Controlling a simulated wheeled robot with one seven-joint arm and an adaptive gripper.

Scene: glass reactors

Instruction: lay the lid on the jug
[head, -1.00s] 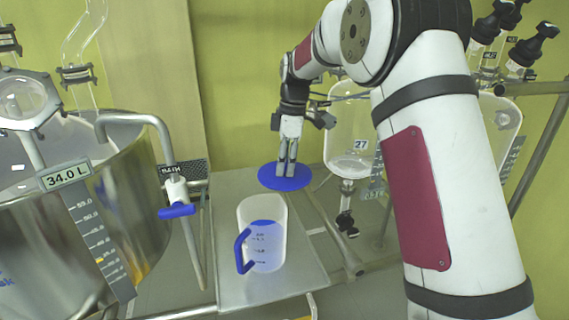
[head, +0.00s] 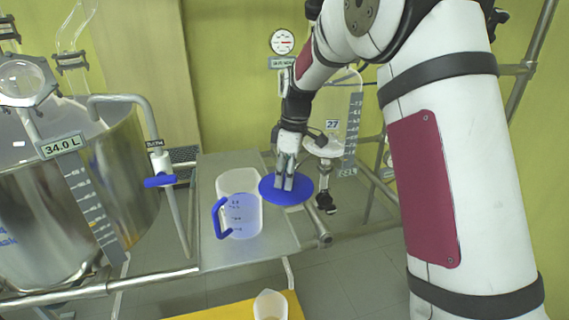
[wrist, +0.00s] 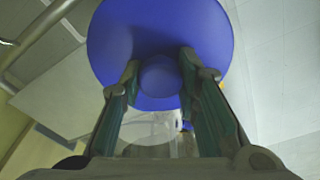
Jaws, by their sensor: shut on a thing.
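The lid is a flat blue disc (head: 270,190) with a round knob in its middle. My gripper (head: 286,183) is shut on the lid's knob; the wrist view shows both fingers on the knob of the lid (wrist: 160,30). In the head view the lid is just right of the jug, over the shelf's right edge, and overlaps the jug's right rim in the picture. They look apart.
A large steel vessel (head: 135,170) with a tap (head: 160,180) stands left of the shelf. A glass reactor (head: 345,110) on metal rails is behind my gripper, to the right. A small beaker (head: 270,305) stands on a yellow surface at the bottom.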

